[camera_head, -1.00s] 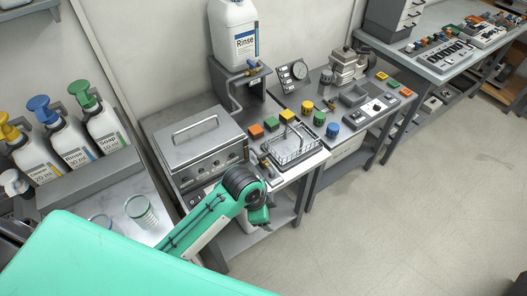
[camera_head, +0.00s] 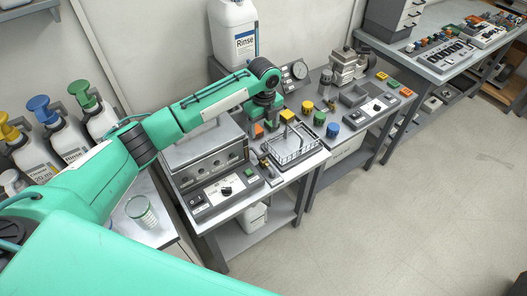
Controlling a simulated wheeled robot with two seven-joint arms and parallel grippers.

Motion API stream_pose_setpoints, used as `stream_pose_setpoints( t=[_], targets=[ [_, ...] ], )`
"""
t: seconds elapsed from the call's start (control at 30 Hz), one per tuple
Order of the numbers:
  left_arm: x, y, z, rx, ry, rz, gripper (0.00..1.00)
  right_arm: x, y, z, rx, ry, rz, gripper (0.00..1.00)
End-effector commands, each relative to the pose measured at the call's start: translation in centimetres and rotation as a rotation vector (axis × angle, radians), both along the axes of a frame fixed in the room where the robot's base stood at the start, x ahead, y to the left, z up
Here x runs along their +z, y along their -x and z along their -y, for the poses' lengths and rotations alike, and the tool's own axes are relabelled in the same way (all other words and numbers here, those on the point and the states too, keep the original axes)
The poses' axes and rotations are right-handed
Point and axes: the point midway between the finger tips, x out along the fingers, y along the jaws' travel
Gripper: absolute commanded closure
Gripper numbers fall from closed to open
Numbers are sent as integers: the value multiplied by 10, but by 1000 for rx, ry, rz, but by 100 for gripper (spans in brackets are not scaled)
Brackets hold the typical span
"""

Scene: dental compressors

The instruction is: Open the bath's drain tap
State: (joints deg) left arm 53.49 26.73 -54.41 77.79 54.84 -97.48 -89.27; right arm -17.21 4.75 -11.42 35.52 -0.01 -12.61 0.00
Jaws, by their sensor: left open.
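The bath (camera_head: 205,160) is a grey metal box with a lid and a front control panel (camera_head: 226,190), on the near bench in the head view. A small fitting (camera_head: 263,168) shows just right of the bath; it may be the drain tap, but it is too small to tell its handle position. My left arm reaches across over the bath. My left gripper (camera_head: 269,122) points down, open, beyond the bath's right side near an orange block (camera_head: 258,130). Its fingertips are hard to make out, and no contact can be seen. My right gripper is not in view.
A wire basket (camera_head: 292,148) stands close to the right of the bath. A white Rinse canister (camera_head: 234,35) stands behind my left arm. A white container (camera_head: 253,217) sits under the bench.

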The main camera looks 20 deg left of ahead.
Motion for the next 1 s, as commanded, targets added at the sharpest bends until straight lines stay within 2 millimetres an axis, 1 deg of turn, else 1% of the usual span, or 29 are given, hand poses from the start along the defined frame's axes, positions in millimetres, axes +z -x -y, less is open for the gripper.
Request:
stream_pose_setpoints(
  t=[0.07,0.13,0.23,0.6,0.7,0.83,1.0],
  targets=[
    [-1,-2,-2,-6,-3,-3,31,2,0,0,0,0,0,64],
    [-6,-2,-2,-8,-3,-4,31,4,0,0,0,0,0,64],
    [-20,-2,-2,-7,-4,-5,31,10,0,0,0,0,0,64],
    [-97,-1,-2,-4,-3,-5,31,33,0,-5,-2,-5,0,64],
    [-113,-1,-2,-5,-4,-3,31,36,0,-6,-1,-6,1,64],
    [-127,-2,-2,-5,-3,-3,31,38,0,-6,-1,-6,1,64],
    [-135,-2,-2,-6,-3,-1,31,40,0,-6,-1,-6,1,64]
  ],
)
